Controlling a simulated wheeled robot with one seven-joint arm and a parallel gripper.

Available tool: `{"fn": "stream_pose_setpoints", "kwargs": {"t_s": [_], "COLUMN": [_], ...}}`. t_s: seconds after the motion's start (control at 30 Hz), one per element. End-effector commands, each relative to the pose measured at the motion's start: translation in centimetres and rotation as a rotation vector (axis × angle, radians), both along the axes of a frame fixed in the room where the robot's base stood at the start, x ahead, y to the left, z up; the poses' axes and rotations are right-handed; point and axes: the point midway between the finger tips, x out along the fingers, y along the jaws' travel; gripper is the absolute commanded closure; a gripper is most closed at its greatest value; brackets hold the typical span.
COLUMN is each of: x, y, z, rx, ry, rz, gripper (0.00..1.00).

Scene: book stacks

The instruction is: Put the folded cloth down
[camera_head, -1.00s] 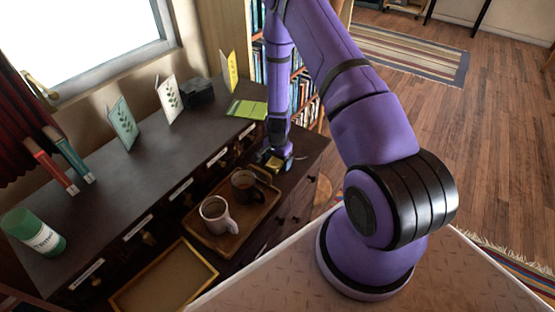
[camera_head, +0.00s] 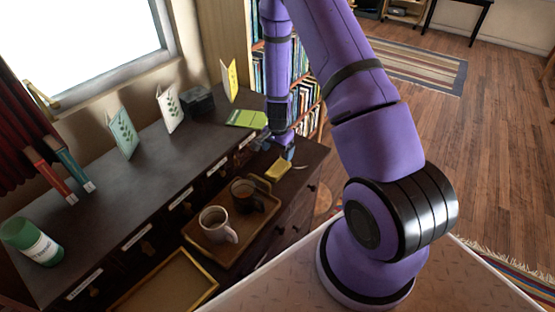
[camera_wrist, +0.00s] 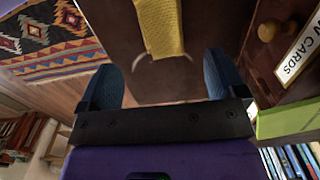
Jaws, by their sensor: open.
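The folded cloth (camera_head: 278,170) is yellow and lies on the dark lower top of the cabinet, just beyond the tray with the mugs. In the wrist view the yellow cloth (camera_wrist: 160,25) shows at the top middle, ahead of the fingers and apart from them. My gripper (camera_wrist: 163,78) has its two blue fingers spread wide with nothing between them. In the head view my gripper (camera_head: 287,152) is just above and beyond the cloth, partly hidden by its own wrist.
A wooden tray (camera_head: 232,256) holds a white mug (camera_head: 214,224) and a dark mug (camera_head: 243,195) near the cloth. An empty wooden tray (camera_head: 165,286) lies nearer. Card drawers (camera_head: 182,198) rise behind. A green booklet (camera_head: 246,119) lies on the upper top. Bookshelves stand beyond.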

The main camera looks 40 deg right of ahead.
Motion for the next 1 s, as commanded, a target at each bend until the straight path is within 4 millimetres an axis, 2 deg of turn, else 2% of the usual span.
{"fn": "stream_pose_setpoints", "kwargs": {"t_s": [0.1,0.37,0.47,0.57,0.73,1.0], "x": [0.0,0.0,0.2,0.7,1.2,-0.5], "y": [0.0,0.0,0.2,0.9,2.8,5.9], "z": [1.4,2.6,3.5,6.1,13.0,23.7], "rx": [-0.001,0.000,0.004,0.012,0.031,0.036], "ry": [-0.001,-0.001,-0.010,-0.035,-0.094,-0.185], "rz": [0.001,0.000,0.016,0.057,0.180,0.393], "gripper": [0.10,0.10,0.10,0.10,0.10,0.10]}}
